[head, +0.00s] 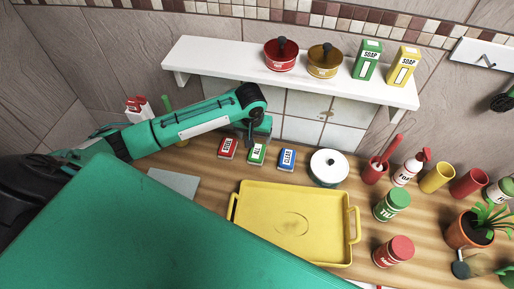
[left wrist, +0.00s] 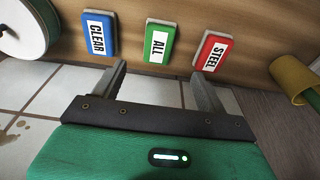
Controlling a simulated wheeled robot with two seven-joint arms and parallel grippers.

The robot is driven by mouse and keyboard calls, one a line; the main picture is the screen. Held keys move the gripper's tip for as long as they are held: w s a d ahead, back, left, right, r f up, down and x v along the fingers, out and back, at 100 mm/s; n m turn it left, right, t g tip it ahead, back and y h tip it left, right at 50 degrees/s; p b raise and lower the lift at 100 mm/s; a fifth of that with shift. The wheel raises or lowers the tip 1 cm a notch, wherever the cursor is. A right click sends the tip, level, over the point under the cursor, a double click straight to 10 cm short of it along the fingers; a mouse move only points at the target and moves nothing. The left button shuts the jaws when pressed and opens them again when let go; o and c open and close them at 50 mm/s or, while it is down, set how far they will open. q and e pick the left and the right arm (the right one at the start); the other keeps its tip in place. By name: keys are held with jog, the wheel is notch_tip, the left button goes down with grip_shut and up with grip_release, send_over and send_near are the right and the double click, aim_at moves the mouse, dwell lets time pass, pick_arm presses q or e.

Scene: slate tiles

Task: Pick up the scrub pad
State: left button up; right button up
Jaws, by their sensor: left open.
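Three labelled pads stand in a row at the back of the wooden counter: a red one marked STEEL (head: 227,148), a green one marked ALL (head: 257,154) and a blue one (head: 287,159). The left wrist view shows the red pad (left wrist: 212,51), the green pad (left wrist: 159,43) and the blue pad marked CLEAR (left wrist: 100,34). My left gripper (head: 256,138) is open and empty, behind the green pad in the head view. In the left wrist view its fingers (left wrist: 160,78) point toward the green pad, which lies between their lines and apart from them. My right gripper is out of view.
A yellow tray (head: 290,250) lies in front of the pads. A white-lidded pot (head: 329,167) stands right of the blue pad. A white shelf (head: 215,62) with pots and soap boxes hangs above. Cups, bottles and a plant crowd the right.

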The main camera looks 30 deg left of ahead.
pick_arm(q)
jog(key=p, duration=0.2)
send_over(257, 151)
jog(key=s, duration=0.2)
jog(key=f, duration=0.6)
jog(key=shift+w, duration=0.2)
jog(key=shift+w+f+p, duration=0.25)
jog(key=shift+f+p, duration=0.25)
jog(key=shift+f, duration=0.25)
jog(key=f, duration=0.1)
jog(key=f+p, duration=0.1)
jog(key=f, duration=0.1)
jog(key=shift+w, duration=0.35)
jog(key=shift+f, duration=0.5)
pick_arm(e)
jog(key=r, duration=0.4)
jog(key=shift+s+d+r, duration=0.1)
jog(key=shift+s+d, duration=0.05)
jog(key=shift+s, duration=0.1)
pick_arm(q)
jog(key=shift+c, duration=0.4)
jog(key=c, duration=1)
